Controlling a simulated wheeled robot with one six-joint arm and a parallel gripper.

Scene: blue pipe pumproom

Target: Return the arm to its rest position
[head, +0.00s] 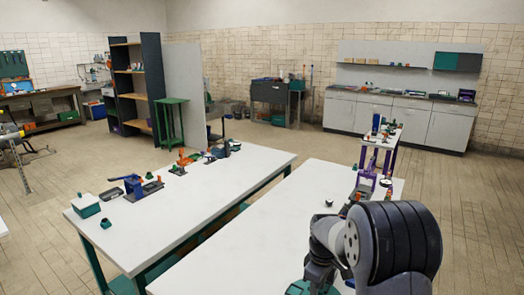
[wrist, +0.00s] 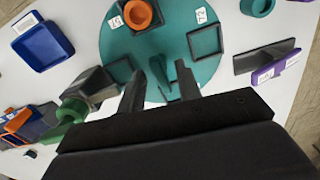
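My arm (head: 395,240) fills the lower right of the head view, bent over the near white table. Its gripper cannot be made out there. In the wrist view my gripper (wrist: 161,80) points at a round teal plate (wrist: 121,47). Its two dark fingers stand apart, and no object is clearly held between them. A small teal piece shows behind the gap between the fingers.
On the plate are an orange ring (wrist: 139,14) and a dark square frame (wrist: 205,42). A blue tray (wrist: 43,45) and a dark block with a purple label (wrist: 277,68) lie beside it. A second white table (head: 190,205) with tools stands to the left. Open floor lies beyond.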

